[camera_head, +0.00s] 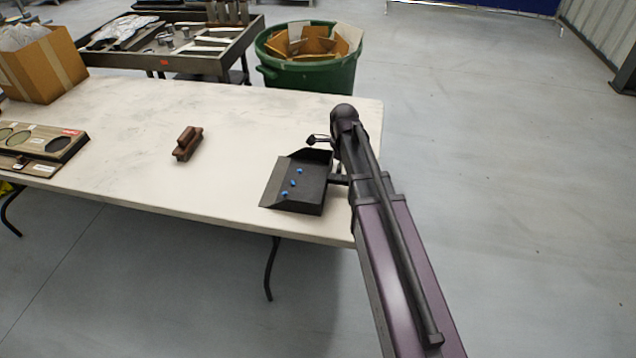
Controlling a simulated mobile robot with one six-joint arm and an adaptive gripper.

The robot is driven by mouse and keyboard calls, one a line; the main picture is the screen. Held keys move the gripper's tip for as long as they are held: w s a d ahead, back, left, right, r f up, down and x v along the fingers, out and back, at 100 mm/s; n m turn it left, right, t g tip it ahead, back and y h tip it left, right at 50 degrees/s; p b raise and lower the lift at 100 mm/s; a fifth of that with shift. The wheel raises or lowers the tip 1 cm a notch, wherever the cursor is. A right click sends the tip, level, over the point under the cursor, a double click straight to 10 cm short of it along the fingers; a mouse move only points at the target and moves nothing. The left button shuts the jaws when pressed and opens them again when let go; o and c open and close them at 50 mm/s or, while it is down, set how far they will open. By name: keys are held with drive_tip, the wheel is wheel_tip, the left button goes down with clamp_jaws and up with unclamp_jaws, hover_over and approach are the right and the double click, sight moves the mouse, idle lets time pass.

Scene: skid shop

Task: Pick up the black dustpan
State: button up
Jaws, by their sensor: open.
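The black dustpan (311,188) lies on the right end of the white table (225,150), near its front edge. Several small blue bits lie on its pan. Its handle points right and passes out of sight behind my arm. My gripper (317,140) shows only in small part, just above the dustpan's back right corner in the picture. It is open, and nothing shows between its fingers. My arm hides the rest of it, and I cannot tell whether it touches the dustpan.
A board with round cutouts (40,145) and a cardboard box (45,68) are at the left. The floor at right is clear.

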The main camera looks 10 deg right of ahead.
sight(341, 181)
drive_tip(key=shift+f, duration=0.2)
drive_tip(key=shift+s+d+f+b, duration=0.1)
drive_tip(key=shift+d+f+b, duration=0.05)
drive_tip(key=shift+f+b, duration=1.15)
drive_tip(key=shift+s+d+f+b, duration=0.1)
drive_tip(key=shift+f+b, duration=1.05)
drive_tip(key=shift+b, duration=0.2)
clamp_jaws()
